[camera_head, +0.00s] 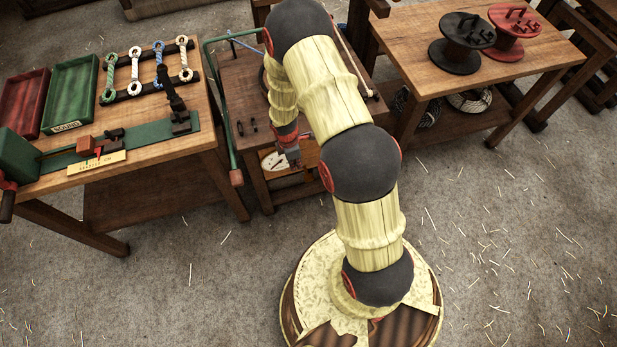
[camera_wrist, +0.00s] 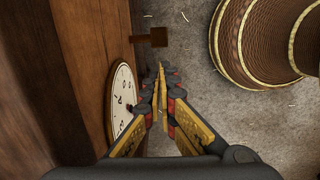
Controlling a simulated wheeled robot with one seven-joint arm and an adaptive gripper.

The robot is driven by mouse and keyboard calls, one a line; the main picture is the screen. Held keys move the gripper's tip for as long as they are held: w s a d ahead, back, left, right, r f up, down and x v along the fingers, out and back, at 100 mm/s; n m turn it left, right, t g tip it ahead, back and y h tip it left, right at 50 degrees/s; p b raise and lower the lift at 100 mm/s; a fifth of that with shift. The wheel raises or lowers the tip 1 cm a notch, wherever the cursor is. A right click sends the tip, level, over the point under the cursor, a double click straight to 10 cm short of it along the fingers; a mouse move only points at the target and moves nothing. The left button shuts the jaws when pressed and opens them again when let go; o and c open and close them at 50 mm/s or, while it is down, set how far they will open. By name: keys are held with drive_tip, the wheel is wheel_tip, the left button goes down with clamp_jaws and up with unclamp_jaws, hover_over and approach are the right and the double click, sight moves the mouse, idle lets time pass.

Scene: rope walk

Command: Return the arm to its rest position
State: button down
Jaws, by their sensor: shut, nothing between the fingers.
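My arm reaches up from my round base (camera_head: 362,290) and bends over at the top beside the middle bench (camera_head: 240,85). Its end hangs down at the bench's front. My gripper (camera_head: 293,163) points down there, beside a white round dial (camera_head: 272,161). In the wrist view my gripper (camera_wrist: 161,75) is shut, its fingertips together with nothing between them. The dial (camera_wrist: 122,98) lies to the left of the fingers, on the wooden front. A gap cannot be judged in the head view.
The left bench (camera_head: 150,160) holds trays (camera_head: 72,90), rope loops (camera_head: 135,70) and a green device (camera_head: 18,155). The right table (camera_head: 430,30) carries a black reel (camera_head: 462,42) and a red reel (camera_head: 515,32). A green bar (camera_head: 222,120) rises near the middle bench. Floor at lower right is clear except for scattered strands.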

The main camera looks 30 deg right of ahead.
drive_tip(key=shift+r, duration=0.25)
idle(0.5)
drive_tip(key=s+a+r+m+g, duration=0.1)
drive_tip(key=s+r+m+g, duration=0.2)
drive_tip(key=s+r+m, duration=0.35)
drive_tip(key=s+a+r+m+t, duration=0.2)
drive_tip(key=s+r, duration=0.3)
drive_tip(key=r, duration=0.9)
drive_tip(key=s+a+r+m+t, duration=0.3)
drive_tip(key=s+a+r+t, duration=0.1)
drive_tip(key=r, duration=1)
drive_tip(key=s+a+r+m+t+y, duration=0.1)
drive_tip(key=s+a+r+m+t, duration=0.2)
drive_tip(key=r, duration=1.1)
drive_tip(key=s+a, duration=0.1)
drive_tip(key=s, duration=0.1)
drive_tip(key=shift+s+r, duration=0.3)
drive_tip(key=shift+r, duration=0.1)
